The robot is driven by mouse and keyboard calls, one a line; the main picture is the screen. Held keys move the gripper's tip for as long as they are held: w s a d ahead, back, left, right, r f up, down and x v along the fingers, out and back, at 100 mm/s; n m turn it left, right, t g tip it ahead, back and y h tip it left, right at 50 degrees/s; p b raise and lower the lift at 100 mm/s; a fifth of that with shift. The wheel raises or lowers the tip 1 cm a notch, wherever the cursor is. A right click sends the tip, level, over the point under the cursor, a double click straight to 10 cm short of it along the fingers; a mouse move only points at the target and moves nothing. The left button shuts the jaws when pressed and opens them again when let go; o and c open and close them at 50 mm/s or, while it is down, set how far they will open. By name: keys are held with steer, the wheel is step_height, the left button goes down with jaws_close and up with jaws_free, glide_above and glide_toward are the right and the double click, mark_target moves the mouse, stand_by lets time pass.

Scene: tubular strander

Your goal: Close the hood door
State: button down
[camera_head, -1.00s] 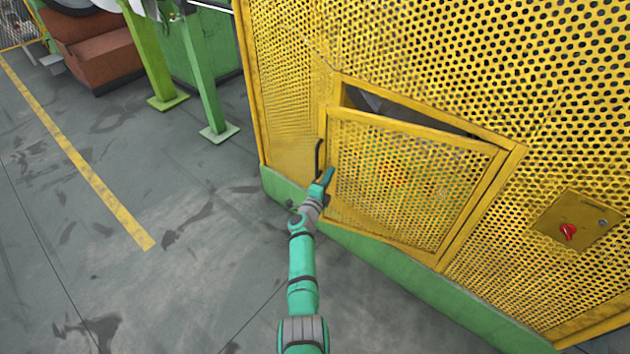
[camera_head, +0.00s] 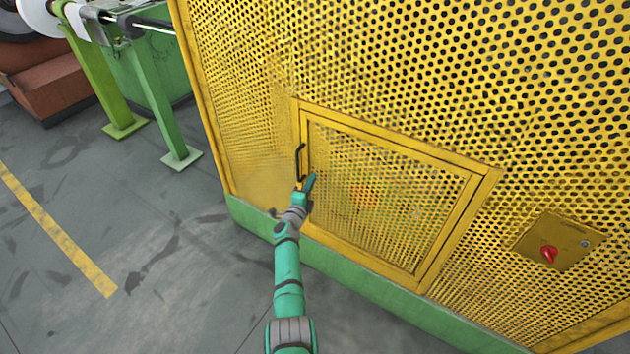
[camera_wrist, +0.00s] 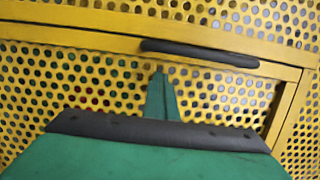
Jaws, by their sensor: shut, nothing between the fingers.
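The hood door (camera_head: 385,195) is a yellow perforated panel in a yellow frame, set in the perforated hood wall. In the head view it sits about flush with its frame, with no open gap showing along its top edge. Its black handle (camera_head: 300,162) is on the left edge and also shows in the wrist view (camera_wrist: 200,53). My gripper (camera_head: 309,183) is shut and empty, at the door's left edge just right of and below the handle. In the wrist view its green fingers (camera_wrist: 161,97) point at the door mesh below the handle; I cannot tell whether they touch.
A red switch (camera_head: 549,254) sits on a yellow plate at the right of the hood. A green base (camera_head: 370,285) runs along the hood's foot. Green machine legs (camera_head: 165,110) stand at upper left. The grey floor at left is clear, with a yellow line.

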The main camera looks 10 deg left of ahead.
steer(key=shift+w+d+r, duration=0.45)
steer(key=shift+w+r, duration=0.15)
steer(key=shift+r, duration=0.05)
steer(key=s+a, duration=0.3)
steer(key=s, duration=0.4)
steer(key=s+a+f, duration=0.1)
steer(key=s+a, duration=0.2)
steer(key=s, duration=0.4)
steer(key=shift+s+f, duration=0.2)
